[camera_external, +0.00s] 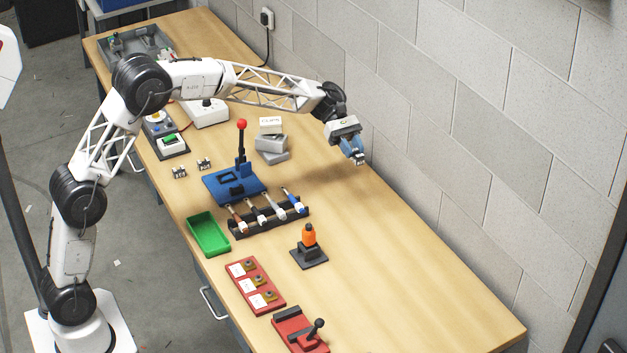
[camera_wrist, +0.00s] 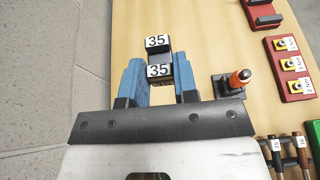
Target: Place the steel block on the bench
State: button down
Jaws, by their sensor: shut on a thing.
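My gripper (camera_external: 354,156) is above the far right side of the bench (camera_external: 400,265), near the wall, with blue fingers pointing down. In the wrist view the gripper (camera_wrist: 160,85) is shut on a dark block, the steel block (camera_wrist: 158,56), with white labels reading 35. One label sits between the fingers and another lies just beyond them. In the external view the block is mostly hidden by the fingers. The gripper appears to be above the bench top, but the gap under the block is hard to judge.
Grey blocks (camera_external: 270,152) are stacked behind a blue lever fixture (camera_external: 235,183). A tool rack (camera_external: 268,221), a green tray (camera_external: 208,234), an orange-topped stand (camera_external: 309,246) and red fixtures (camera_external: 256,285) line the bench. The right side of the bench is clear.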

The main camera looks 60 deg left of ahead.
jog(key=s+a+n+t+y, duration=0.1)
jog(key=s+a+n+t, duration=0.15)
jog(key=s+a, duration=0.7)
jog(key=s+a+n+t, duration=0.2)
jog(key=s+a+t, duration=0.15)
jog(key=a, duration=1.15)
jog(key=s+a+n+t+y, duration=0.1)
jog(key=s+a+n+t, duration=0.1)
jog(key=s+a, duration=0.8)
jog(key=s+a+n+t+y, duration=0.2)
jog(key=s+a+n, duration=0.1)
jog(key=s+a, duration=0.7)
jog(key=f, duration=0.7)
jog(key=w+f, duration=0.1)
jog(key=f, duration=1.4)
jog(key=shift+w+a+f, duration=0.15)
jog(key=shift+w+f, duration=0.15)
send_over(230, 156)
jog(key=shift+f, duration=0.75)
jog(key=shift+f, duration=0.1)
jog(key=shift+f, duration=1.65)
